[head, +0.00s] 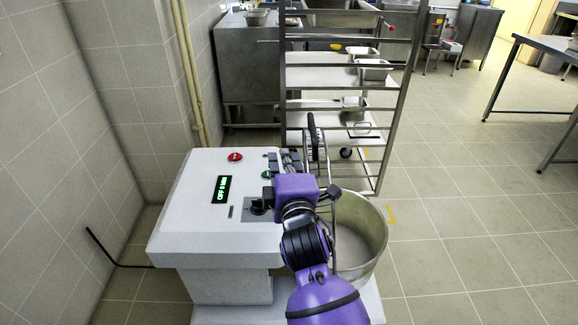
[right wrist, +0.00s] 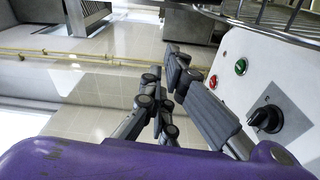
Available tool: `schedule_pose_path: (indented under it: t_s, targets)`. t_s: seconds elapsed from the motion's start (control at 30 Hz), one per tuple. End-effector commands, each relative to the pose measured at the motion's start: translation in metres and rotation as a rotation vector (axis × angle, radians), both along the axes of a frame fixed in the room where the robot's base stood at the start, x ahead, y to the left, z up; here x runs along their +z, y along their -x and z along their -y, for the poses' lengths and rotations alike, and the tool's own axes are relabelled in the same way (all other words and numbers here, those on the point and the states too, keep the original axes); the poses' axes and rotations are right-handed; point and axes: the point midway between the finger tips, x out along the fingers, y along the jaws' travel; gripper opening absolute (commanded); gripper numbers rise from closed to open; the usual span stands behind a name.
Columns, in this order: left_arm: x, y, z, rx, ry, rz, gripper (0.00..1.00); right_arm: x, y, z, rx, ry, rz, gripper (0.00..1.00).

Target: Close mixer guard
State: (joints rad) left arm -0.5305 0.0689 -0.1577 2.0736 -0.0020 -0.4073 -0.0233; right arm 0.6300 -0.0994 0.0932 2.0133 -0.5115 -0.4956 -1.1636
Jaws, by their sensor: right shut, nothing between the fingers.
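The mixer (head: 190,211) is a pale grey-white machine at the lower middle of the head view, with its metal bowl (head: 362,240) to the right. The wire guard (head: 318,166) stands raised and steeply tilted above the bowl, partly hidden by my arm; the bowl's mouth shows open. Wire bars, apparently of the guard, cross the top right of the right wrist view (right wrist: 272,14). My right gripper (head: 287,160) is shut and empty over the mixer's control side, beside the guard. Its dark fingers show in the right wrist view (right wrist: 181,80). I cannot tell whether they touch the guard. My left gripper is out of view.
The mixer top carries a red button (head: 235,157), a green button (right wrist: 241,67), a black knob (right wrist: 266,118) and a lit display (head: 221,190). A metal rack (head: 399,100) with trays stands behind. A tiled wall is at left; the floor at right is clear.

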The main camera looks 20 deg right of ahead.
Motion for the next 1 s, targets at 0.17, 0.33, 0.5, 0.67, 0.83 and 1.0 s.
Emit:
schedule_pose_path:
  t_s: [0.17, 0.33, 0.5, 0.67, 0.83, 1.0]
  targets:
    - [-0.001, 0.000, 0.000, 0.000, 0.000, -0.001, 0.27, 0.001, -0.041, 0.005, 0.001, -0.001, 0.000, 0.00]
    - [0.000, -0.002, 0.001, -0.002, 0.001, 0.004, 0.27, -0.002, -0.052, 0.022, -0.004, 0.002, -0.003, 0.00]
    - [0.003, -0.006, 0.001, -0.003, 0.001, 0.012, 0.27, -0.003, -0.042, 0.038, -0.001, -0.001, 0.000, 0.00]
    - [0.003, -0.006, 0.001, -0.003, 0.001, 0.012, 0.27, -0.004, -0.039, 0.043, 0.000, -0.002, -0.001, 0.00]
    - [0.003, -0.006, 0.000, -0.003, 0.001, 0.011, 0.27, -0.004, -0.038, 0.044, 0.000, -0.002, -0.001, 0.00]
    - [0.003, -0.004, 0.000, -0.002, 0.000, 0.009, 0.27, -0.004, -0.038, 0.044, 0.000, -0.003, -0.001, 0.00]
